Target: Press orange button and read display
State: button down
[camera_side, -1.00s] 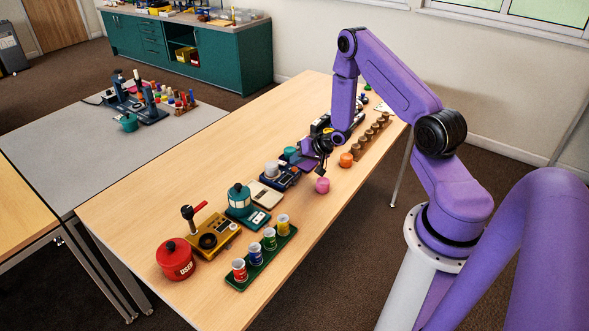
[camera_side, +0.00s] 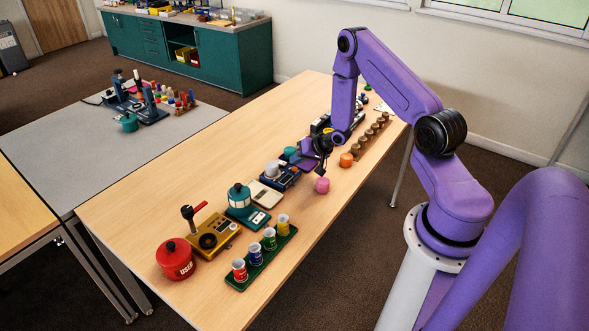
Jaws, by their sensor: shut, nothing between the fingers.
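My gripper (camera_side: 320,171) points down over the right-hand side of the wooden table, its fingers shut and empty. Its tips are just above and behind a small pink round object (camera_side: 322,185) in the picture; I cannot tell whether they touch anything. A small orange round object (camera_side: 346,160) sits to the right of the gripper, apart from it. I cannot tell whether it is a button. A teal device with a pale panel (camera_side: 259,218) and a cream flat device (camera_side: 264,194) stand to the left. No display reading is legible.
A mustard device with a red-handled lever (camera_side: 215,236), a red pot (camera_side: 176,259) and a green tray (camera_side: 240,284) of several cups stand at the near end. A rack of brown pieces (camera_side: 359,150) is behind the orange object. The table's left side is bare.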

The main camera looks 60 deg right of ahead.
aim_at(297, 169)
jog(key=shift+f, duration=0.9)
dwell(1.6)
jog(key=shift+r, duration=0.9)
jog(key=shift+r, duration=2.5)
